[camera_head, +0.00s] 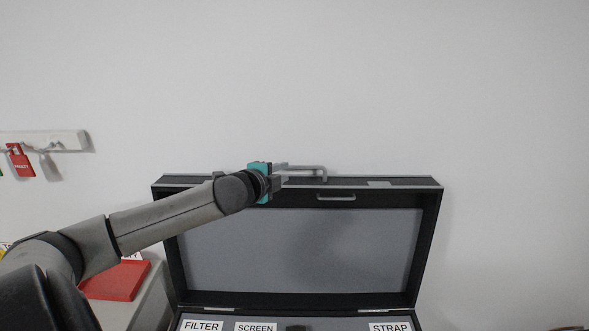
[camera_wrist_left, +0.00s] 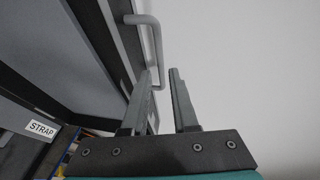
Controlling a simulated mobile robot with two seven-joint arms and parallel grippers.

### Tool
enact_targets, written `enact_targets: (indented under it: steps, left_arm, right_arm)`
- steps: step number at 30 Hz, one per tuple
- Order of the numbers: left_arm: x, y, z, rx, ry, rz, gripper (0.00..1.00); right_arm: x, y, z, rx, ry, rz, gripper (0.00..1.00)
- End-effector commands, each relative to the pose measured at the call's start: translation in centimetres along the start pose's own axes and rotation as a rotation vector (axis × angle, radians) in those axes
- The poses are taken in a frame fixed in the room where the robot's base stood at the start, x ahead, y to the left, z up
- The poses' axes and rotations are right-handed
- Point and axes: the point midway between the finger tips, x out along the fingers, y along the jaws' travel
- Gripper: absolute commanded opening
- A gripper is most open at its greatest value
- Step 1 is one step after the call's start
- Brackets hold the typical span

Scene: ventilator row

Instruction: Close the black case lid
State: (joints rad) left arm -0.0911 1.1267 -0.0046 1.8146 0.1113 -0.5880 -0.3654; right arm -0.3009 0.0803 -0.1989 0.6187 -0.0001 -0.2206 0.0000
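The black case (camera_head: 428,245) stands open against the wall. Its lid (camera_head: 173,240) is upright, with the grey inner panel facing me. A grey bar handle (camera_wrist_left: 157,50) stands off the lid's edge in the left wrist view. A smaller pull (camera_head: 336,197) shows inside the lid's upper wall. My left gripper (camera_head: 288,172) is at the lid's top edge, reaching in from the left. In the left wrist view its two fingers (camera_wrist_left: 160,75) are apart, and the handle's near end shows between the tips. I cannot tell whether they touch it. My right gripper is not in view.
The case base holds labels FILTER (camera_head: 202,325), SCREEN (camera_head: 256,327) and STRAP (camera_head: 390,327). A red object (camera_head: 115,282) lies on a surface at left. A red padlock tag (camera_head: 20,160) hangs from a wall rail (camera_head: 60,140). The wall is close behind the lid.

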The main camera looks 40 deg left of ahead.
Motion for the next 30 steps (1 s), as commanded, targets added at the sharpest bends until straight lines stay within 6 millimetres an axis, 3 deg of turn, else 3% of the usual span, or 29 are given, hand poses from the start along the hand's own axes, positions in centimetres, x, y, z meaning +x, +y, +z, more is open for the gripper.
enact_targets:
  steps: [21, 30]
  left_arm:
    - [6.3, -0.1, 0.0, -0.002, 0.0, -0.001, 0.27]
    - [8.0, 0.0, 0.0, 0.0, 0.0, 0.0, 0.27]
  right_arm:
    - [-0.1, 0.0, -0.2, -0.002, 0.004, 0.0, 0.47]
    - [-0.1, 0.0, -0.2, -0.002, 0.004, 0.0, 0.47]
